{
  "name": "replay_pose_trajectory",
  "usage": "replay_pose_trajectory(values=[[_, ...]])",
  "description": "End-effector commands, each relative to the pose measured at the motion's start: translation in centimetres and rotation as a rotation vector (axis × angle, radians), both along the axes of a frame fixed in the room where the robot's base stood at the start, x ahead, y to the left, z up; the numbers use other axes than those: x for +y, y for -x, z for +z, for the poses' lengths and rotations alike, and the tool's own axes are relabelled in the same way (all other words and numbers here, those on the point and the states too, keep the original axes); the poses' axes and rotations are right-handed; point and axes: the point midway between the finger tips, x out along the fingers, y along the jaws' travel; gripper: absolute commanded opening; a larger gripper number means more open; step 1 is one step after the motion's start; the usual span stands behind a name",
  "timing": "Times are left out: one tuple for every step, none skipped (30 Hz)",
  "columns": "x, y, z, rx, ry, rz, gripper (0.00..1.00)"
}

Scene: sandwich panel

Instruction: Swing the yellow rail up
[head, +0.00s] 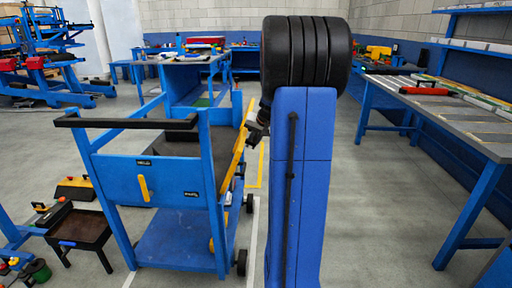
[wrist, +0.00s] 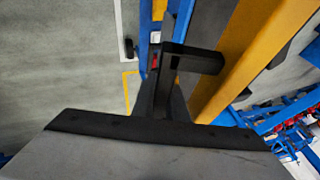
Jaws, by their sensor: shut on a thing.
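The yellow rail (head: 233,158) runs tilted along the right side of the blue cart (head: 165,178) in the head view, its upper end near the back of the cart. In the wrist view the yellow rail (wrist: 252,45) crosses the upper right as a broad band. My gripper (head: 254,133) is at the rail's right side, small and dark in the head view. In the wrist view my gripper (wrist: 168,70) has its dark fingers beside the band, shut on the rail. The exact contact is partly hidden by the dark gripper body.
My blue arm hides the middle of the head view. A long workbench (head: 460,125) stands at the right, with clear floor (head: 375,220) before it. A small dark table (head: 80,229) stands left of the cart. The cart has a black handle (head: 125,123) on its near side.

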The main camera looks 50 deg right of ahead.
Motion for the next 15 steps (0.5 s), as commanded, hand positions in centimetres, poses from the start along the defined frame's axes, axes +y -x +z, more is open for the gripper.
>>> replay_pose_trajectory(values=[[0.3,-0.3,0.1,0.011,0.009,0.003,0.00],[0.4,-0.3,0.2,0.010,0.006,0.001,0.00],[0.5,-0.5,0.3,0.009,0.005,0.002,0.00],[0.6,-0.6,0.4,0.009,0.004,0.003,0.00],[0.7,-0.7,0.5,0.009,0.004,0.003,0.00],[0.9,-0.9,0.7,0.008,0.003,0.002,0.00],[1.0,-1.1,0.8,0.008,0.003,0.002,0.00],[1.1,-1.2,0.9,0.008,0.003,0.002,0.00],[1.3,-1.4,1.1,0.007,0.003,0.003,0.00],[1.5,-1.6,1.2,0.007,0.003,0.003,0.00],[1.6,-1.8,1.3,0.008,0.003,0.004,0.00],[1.9,-2.1,1.5,0.008,0.003,0.004,0.00],[2.1,-2.3,1.6,0.008,0.003,0.004,0.00],[2.3,-2.5,1.7,0.008,0.003,0.004,0.00],[2.5,-2.8,1.9,0.008,0.001,0.003,0.00]])
